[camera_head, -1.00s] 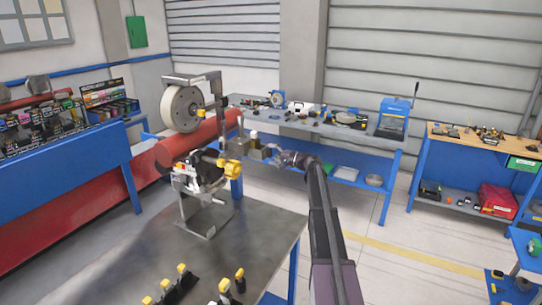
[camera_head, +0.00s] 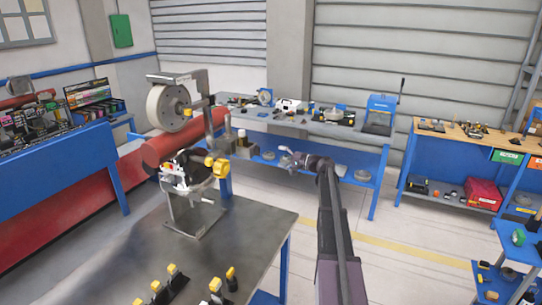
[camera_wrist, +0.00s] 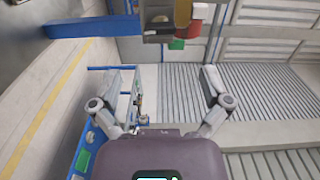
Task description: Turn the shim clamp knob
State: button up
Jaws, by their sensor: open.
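A metal fixture (camera_head: 192,212) stands on the grey table, with a dark clamp assembly and yellow knobs at its top. The largest yellow knob (camera_head: 217,167) faces right, toward my gripper; I cannot tell for certain that it is the shim clamp knob. My gripper (camera_head: 286,158) is to the right of this knob, clearly apart from it. In the wrist view, my gripper (camera_wrist: 165,82) has its fingers spread wide with nothing between them.
A blue-legged bench (camera_head: 355,142) stands behind my gripper.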

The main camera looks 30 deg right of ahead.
jog(key=shift+v, duration=1.2)
jog(key=s+a+f+n+g+h+b, duration=0.1)
jog(key=s+a+f+n+g, duration=0.35)
jog(key=a, duration=0.85)
jog(key=s+a+f+n+g+h+b, duration=0.15)
jog(key=s+a+f+g, duration=0.45)
jog(key=a+f, duration=0.6)
jog(key=s+a+f+n+g+h, duration=0.1)
jog(key=s+a+f+h, duration=0.1)
jog(key=s, duration=0.5)
jog(key=s+a+f+n+g+h+b, duration=0.1)
jog(key=s+a+f+h, duration=0.1)
jog(key=s, duration=0.5)
jog(key=s+a+f+n+g+h, duration=0.1)
jog(key=s+a+f+n+h, duration=0.1)
jog(key=s+a+h, duration=0.2)
jog(key=s+a, duration=0.2)
jog(key=s, duration=0.1)
jog(key=shift+s+g, duration=0.15)
jog(key=shift+g, duration=0.2)
